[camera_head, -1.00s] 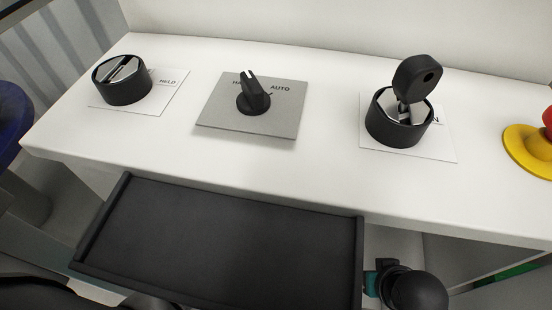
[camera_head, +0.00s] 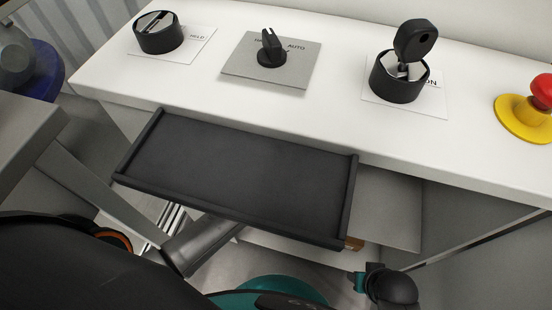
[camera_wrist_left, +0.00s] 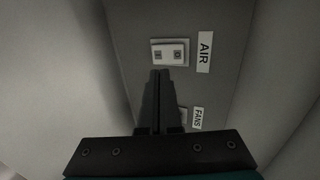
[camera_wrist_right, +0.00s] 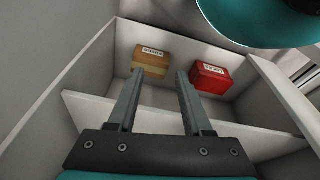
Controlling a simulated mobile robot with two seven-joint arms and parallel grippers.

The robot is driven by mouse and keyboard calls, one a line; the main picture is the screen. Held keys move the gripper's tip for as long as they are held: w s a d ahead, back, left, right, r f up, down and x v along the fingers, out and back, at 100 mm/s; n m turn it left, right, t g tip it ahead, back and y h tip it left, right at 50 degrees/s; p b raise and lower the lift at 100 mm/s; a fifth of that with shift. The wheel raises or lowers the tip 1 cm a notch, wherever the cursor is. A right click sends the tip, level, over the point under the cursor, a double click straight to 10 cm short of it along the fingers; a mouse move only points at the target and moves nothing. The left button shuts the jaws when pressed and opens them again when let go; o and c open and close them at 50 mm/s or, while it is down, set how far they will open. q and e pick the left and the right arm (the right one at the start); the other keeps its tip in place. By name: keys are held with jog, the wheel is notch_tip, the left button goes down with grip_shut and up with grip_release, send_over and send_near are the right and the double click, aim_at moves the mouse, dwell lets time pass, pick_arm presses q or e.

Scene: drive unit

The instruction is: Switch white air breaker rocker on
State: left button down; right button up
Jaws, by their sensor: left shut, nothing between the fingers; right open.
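The white air breaker rocker (camera_wrist_left: 170,53) is on a grey panel in the left wrist view, beside a label reading AIR (camera_wrist_left: 204,52). My left gripper (camera_wrist_left: 160,74) is shut and empty, its fingertips just below the rocker in the picture; I cannot tell whether they touch it. A second switch beside the FANS label (camera_wrist_left: 197,118) is mostly hidden by the fingers. My right gripper (camera_wrist_right: 156,76) is open and empty, above a compartment with boxes. Neither gripper's fingers show in the head view.
In the right wrist view, an orange-brown box (camera_wrist_right: 151,62) and a red box (camera_wrist_right: 210,78) stand in a white compartment. In the head view, a white desk (camera_head: 340,128) carries several knobs, a key switch (camera_head: 400,75) and a red-yellow button (camera_head: 530,108). A black tray (camera_head: 235,175) juts from its front.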

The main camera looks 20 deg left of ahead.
pick_arm(q)
jog(key=p+v, duration=0.2)
jog(key=v, duration=0.5)
jog(key=shift+s+a+r+p, duration=0.2)
jog(key=shift+s+r+p, duration=0.1)
jog(key=shift+r, duration=0.15)
pick_arm(e)
notch_tip(320, 180, down, 5)
jog(key=s+d, duration=0.1)
jog(key=s, duration=0.1)
jog(key=shift+d+f, duration=0.2)
jog(key=shift+d, duration=0.15)
pick_arm(q)
jog(key=shift+w, duration=0.1)
pick_arm(e)
jog(key=shift+s, duration=0.1)
